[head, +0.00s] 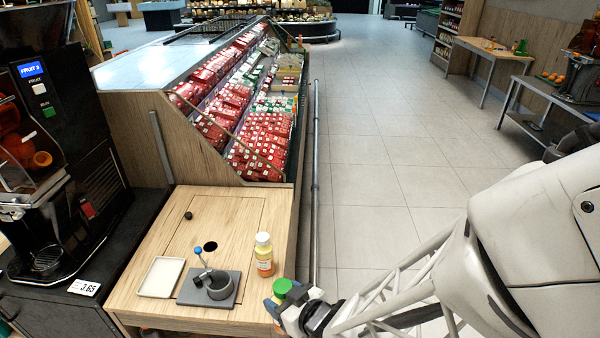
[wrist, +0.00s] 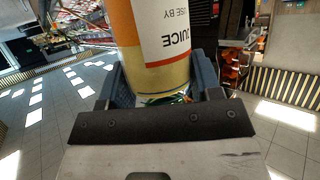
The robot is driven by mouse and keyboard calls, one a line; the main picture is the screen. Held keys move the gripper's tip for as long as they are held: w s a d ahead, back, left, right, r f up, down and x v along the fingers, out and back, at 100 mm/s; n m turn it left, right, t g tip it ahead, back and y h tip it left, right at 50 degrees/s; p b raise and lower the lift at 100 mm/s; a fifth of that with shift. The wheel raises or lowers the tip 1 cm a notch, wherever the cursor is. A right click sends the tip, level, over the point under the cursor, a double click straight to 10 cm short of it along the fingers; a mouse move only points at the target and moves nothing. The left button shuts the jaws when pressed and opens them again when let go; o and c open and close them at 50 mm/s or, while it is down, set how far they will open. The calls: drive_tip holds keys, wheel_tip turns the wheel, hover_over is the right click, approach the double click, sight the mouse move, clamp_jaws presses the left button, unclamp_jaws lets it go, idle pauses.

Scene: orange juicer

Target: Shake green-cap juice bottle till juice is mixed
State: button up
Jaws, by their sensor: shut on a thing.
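The green-cap bottle shows in the head view as a green cap (head: 282,286) at the counter's front right corner; its body is mostly hidden by my gripper (head: 284,308). In the wrist view the bottle (wrist: 134,25) stands between the two fingers of my gripper (wrist: 157,82), which are shut on its body. Its label is white and orange with the words "JUICE" and "USE BY". The lower part of the body looks yellow. I cannot tell how well the juice is mixed.
A white-cap bottle (head: 264,262), yellow above and orange below, stands on the wooden counter (head: 225,215). Beside it are a grey capping stand (head: 212,287) and a white tray (head: 161,277). A juicer machine (head: 50,150) is at left. The floor (head: 380,210) at right is clear.

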sight(283, 289)
drive_tip(key=shift+f, duration=0.15)
idle(0.3)
drive_tip(key=shift+r, duration=1.75)
drive_tip(key=shift+f, duration=1.75)
drive_tip(key=shift+r, duration=0.1)
drive_tip(key=shift+r, duration=1.65)
